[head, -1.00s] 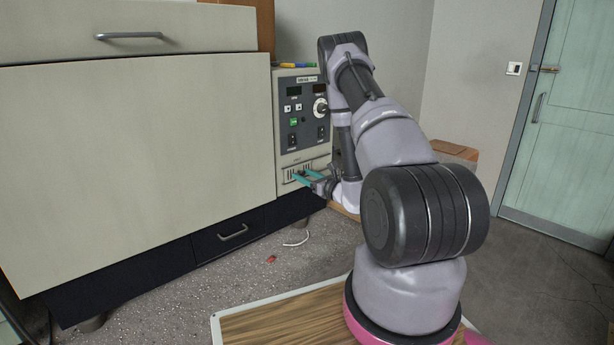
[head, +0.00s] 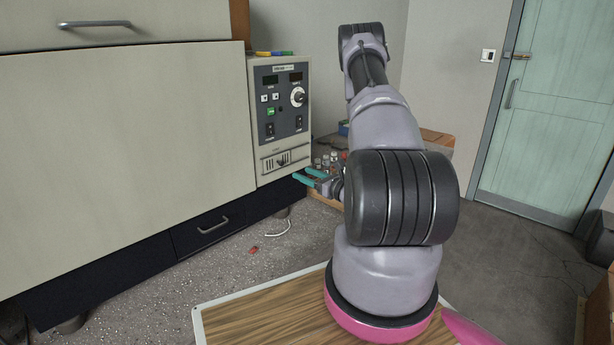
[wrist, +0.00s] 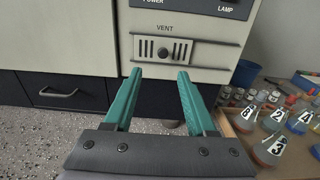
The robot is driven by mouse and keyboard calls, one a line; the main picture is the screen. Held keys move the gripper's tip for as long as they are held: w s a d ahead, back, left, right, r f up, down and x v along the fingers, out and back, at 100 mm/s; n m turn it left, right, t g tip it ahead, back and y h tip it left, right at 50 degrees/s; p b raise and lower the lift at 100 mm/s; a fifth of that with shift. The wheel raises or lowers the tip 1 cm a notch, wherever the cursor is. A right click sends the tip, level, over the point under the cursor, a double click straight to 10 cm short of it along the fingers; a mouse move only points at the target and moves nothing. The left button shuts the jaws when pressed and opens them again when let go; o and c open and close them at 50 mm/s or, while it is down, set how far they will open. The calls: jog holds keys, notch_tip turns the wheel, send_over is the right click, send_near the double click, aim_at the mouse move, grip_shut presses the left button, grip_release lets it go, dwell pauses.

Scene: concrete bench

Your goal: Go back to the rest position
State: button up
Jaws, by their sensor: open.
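My gripper (head: 303,174) has two teal fingers and is open and empty. In the head view it is beside the lower right of the beige control panel (head: 264,141), near the vent (head: 278,161). In the wrist view the gripper (wrist: 157,75) points at the panel below the vent slider (wrist: 163,52), with a gap between the fingers. The fingers appear apart from the panel. My arm stands folded to the right of the panel in the head view and hides part of the wall behind it.
A wooden tray or board with small bottles and numbered flasks (wrist: 270,147) is at the right in the wrist view. A dark drawer with a handle (head: 213,226) is under the cabinet.

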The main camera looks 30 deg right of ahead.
jog(key=shift+s, duration=0.2)
jog(key=shift+d, duration=0.1)
jog(key=a+r+n+g+y, duration=0.4)
jog(key=a+r+n+y, duration=0.3)
jog(key=a+r, duration=0.4)
jog(key=s+a+r+n+g, duration=1.1)
jog(key=s+r+n+g, duration=0.2)
jog(key=s, duration=0.2)
jog(key=s+d+r+n+t+h, duration=0.7)
jog(key=s+r+h, duration=0.1)
jog(key=r+h, duration=0.2)
jog(key=shift+d+n+h, duration=0.4)
jog(key=shift+h, duration=0.2)
dwell(0.6)
